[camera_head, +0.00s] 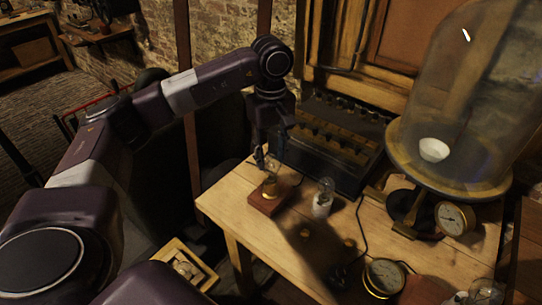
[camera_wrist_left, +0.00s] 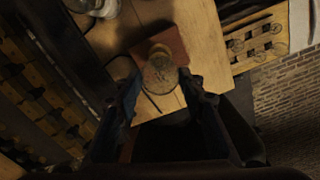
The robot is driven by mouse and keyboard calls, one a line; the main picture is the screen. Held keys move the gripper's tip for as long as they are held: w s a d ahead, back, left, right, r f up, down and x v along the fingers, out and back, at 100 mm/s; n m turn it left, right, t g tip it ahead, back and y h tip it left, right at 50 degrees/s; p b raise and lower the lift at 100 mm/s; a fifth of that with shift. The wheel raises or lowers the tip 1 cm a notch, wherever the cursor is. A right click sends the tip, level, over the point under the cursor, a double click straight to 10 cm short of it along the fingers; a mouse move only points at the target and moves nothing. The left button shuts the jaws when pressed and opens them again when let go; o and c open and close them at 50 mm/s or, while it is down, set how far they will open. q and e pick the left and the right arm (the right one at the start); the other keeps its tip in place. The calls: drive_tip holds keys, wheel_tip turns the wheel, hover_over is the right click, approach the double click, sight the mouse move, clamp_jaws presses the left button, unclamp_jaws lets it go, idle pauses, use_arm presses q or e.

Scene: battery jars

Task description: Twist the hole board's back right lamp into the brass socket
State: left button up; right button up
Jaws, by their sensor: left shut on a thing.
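My left gripper (camera_head: 268,160) points down over the table's near left part and is shut on a clear glass lamp (camera_head: 271,176). The lamp is upright over the brass socket (camera_head: 271,191), which sits on a small red-brown wooden base (camera_head: 268,202). Its lower end meets the socket in this view; I cannot tell how deep it sits. In the left wrist view the lamp's round glass (camera_wrist_left: 160,75) is between the two fingers (camera_wrist_left: 160,97), with the base (camera_wrist_left: 168,42) behind it. A pale hole board (camera_head: 180,268) is low beside the table. My right gripper is not in view.
Another glass lamp (camera_head: 324,189) stands in a white holder to the right. A dark battery rack (camera_head: 335,145) is behind. A large glass bell jar (camera_head: 470,90) and round gauges (camera_head: 454,218) are at the right. A dark cable crosses the table (camera_head: 235,205).

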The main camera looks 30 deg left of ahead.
use_arm(q)
drive_tip(key=m, duration=0.2)
drive_tip(key=shift+m, duration=0.4)
drive_tip(key=o, duration=1.2)
drive_tip(key=shift+f, duration=0.1)
drive_tip(key=shift+o, duration=0.2)
drive_tip(key=shift+r, duration=0.3)
wheel_tip(320, 180, up, 12)
drive_tip(key=shift+f, duration=0.25)
